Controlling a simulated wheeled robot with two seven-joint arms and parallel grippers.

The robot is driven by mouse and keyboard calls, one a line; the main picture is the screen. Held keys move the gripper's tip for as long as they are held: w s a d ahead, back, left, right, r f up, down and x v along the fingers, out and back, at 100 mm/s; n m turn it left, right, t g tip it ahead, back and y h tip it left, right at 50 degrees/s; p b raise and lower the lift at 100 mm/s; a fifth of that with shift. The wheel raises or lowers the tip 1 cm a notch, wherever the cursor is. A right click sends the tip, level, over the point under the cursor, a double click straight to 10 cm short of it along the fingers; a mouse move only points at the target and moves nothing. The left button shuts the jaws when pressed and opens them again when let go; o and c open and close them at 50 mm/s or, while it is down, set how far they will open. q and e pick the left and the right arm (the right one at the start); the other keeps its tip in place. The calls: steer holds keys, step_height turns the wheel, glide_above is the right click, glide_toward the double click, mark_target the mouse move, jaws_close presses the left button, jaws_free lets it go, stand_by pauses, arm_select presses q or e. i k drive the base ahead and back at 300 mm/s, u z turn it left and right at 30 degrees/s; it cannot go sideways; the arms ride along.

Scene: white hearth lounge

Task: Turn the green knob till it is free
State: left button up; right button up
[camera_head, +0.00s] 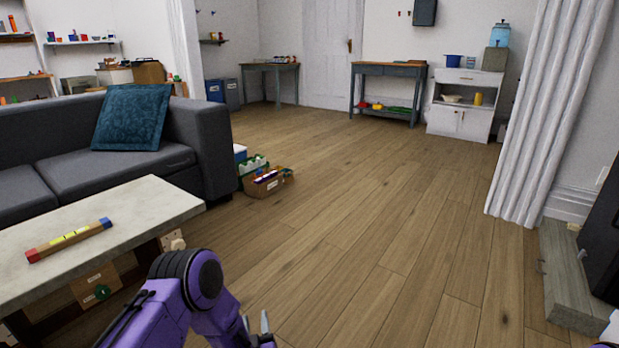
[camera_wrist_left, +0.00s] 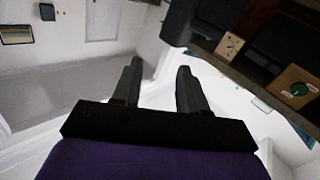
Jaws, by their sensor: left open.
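The green knob (camera_head: 102,291) sits on a brown wooden box front (camera_head: 92,282) under the coffee table, at the lower left of the head view. In the left wrist view the green knob (camera_wrist_left: 299,90) is at the right edge, on its wooden panel. My left gripper (camera_head: 256,323) is at the bottom of the head view, to the right of the knob and well apart from it. In the left wrist view its two fingers (camera_wrist_left: 158,68) are spread with nothing between them. My right gripper does not show.
The pale-topped coffee table (camera_head: 110,225) stands at the left, with a red, yellow and blue-marked bar (camera_head: 68,240) on top. A grey sofa (camera_head: 80,170) is behind it. A cardboard box (camera_head: 263,185) stands on the floor beyond. The wooden floor (camera_head: 400,230) to the right is clear.

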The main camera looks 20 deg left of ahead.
mark_target(102, 293)
steer(key=u, duration=0.8)
steer(key=i, duration=0.9)
steer(key=u, duration=0.6)
